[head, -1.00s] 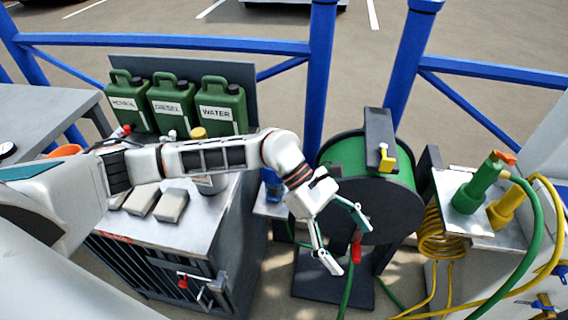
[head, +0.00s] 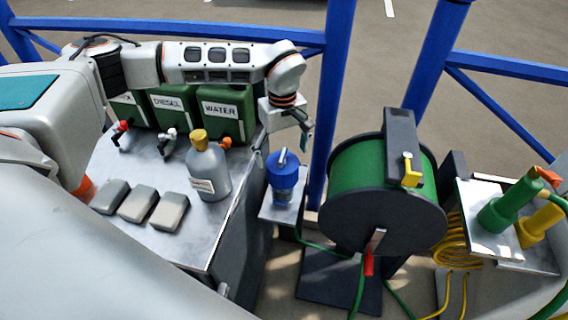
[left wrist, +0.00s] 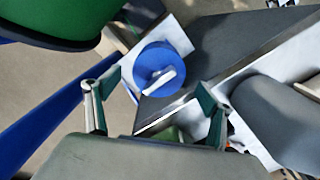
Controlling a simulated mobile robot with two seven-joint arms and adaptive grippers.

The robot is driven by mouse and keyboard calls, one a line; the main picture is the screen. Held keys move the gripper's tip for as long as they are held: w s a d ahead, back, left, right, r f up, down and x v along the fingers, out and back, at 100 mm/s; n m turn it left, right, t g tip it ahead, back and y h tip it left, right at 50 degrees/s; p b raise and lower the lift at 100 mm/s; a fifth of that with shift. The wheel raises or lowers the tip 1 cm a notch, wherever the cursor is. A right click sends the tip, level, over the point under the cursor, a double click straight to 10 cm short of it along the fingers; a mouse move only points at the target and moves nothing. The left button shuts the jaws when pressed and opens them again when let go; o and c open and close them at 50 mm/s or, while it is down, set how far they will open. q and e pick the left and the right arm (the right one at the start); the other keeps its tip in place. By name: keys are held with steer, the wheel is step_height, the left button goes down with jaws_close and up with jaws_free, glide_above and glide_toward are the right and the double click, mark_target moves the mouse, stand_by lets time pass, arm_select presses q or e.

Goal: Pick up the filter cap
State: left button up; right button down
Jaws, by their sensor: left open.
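The blue filter cap (head: 283,163), round with a pale bar handle on top, sits upright on a blue filter on a small metal shelf (head: 284,212) between the bench and the hose reel. It also shows in the left wrist view (left wrist: 152,57), seen from above. My left gripper (head: 305,136) is above and slightly right of the cap in the head view, pointing down. In the left wrist view its two fingers (left wrist: 158,84) stand wide apart with the cap beyond and between them; nothing is held. My right gripper is not in view.
The bench (head: 140,231) holds a grey bottle (head: 208,172), small valves and grey blocks (head: 138,204). Green cans (head: 222,110) stand behind, under my left arm. A green hose reel (head: 385,190) and blue post (head: 331,90) are close to the cap.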

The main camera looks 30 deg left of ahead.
arm_select(q)
steer(key=shift+s+f, duration=0.1)
steer(key=shift+f, duration=0.85)
steer(key=f, duration=0.4)
steer(key=shift+w+a+f+b, duration=0.1)
steer(key=shift+w+f+b, duration=0.15)
steer(key=shift+b, duration=0.05)
steer(key=c, duration=1.3)
